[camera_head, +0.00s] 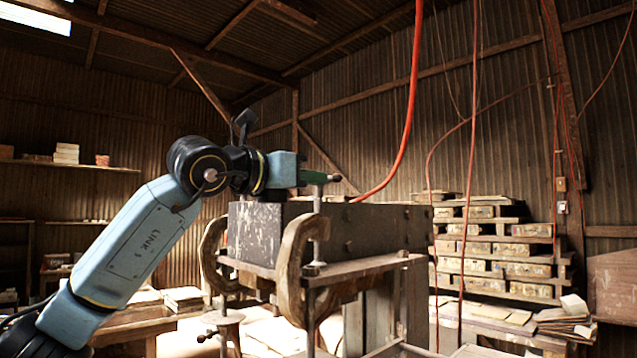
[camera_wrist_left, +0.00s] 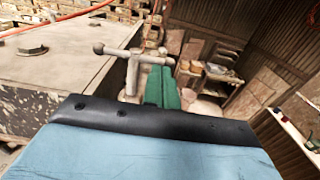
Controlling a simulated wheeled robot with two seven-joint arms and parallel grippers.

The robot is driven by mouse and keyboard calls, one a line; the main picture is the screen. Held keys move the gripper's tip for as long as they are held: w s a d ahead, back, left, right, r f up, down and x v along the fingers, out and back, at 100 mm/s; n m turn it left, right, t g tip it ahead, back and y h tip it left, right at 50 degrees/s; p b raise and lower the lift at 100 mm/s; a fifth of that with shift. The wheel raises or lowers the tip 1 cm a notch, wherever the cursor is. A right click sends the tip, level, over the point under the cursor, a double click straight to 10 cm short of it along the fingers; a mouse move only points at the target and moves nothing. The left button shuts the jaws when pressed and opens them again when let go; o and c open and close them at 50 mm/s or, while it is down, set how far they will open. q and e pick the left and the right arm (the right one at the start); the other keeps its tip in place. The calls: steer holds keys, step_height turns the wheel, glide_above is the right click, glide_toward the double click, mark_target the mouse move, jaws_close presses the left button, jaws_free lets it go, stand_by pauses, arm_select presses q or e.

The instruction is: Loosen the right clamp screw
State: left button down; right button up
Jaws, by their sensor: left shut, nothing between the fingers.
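The right clamp (camera_head: 292,262) is a rusty C-shaped frame on the near corner of the dark press block (camera_head: 345,228). Its upright screw (camera_head: 318,228) rises above the block to a crossbar handle with a dark knob (camera_head: 335,178). My left gripper (camera_head: 309,177) has green fingers, which are shut and empty, at the height of the handle. In the left wrist view the fingers (camera_wrist_left: 162,88) are close to the grey screw shaft (camera_wrist_left: 132,76) and crossbar (camera_wrist_left: 118,50); I cannot tell whether they touch. My right gripper is not in view.
A left clamp (camera_head: 211,250) grips the block's other side, with a lower handle (camera_head: 207,337) beneath it. An orange hose (camera_head: 410,105) hangs down behind the block. Stacked tile shelves (camera_head: 493,245) stand at the right. The air above the block is mostly free.

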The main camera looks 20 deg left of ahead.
arm_select(q)
steer(key=b+v, duration=0.3)
steer(key=v, duration=0.7)
steer(key=shift+b, duration=0.4)
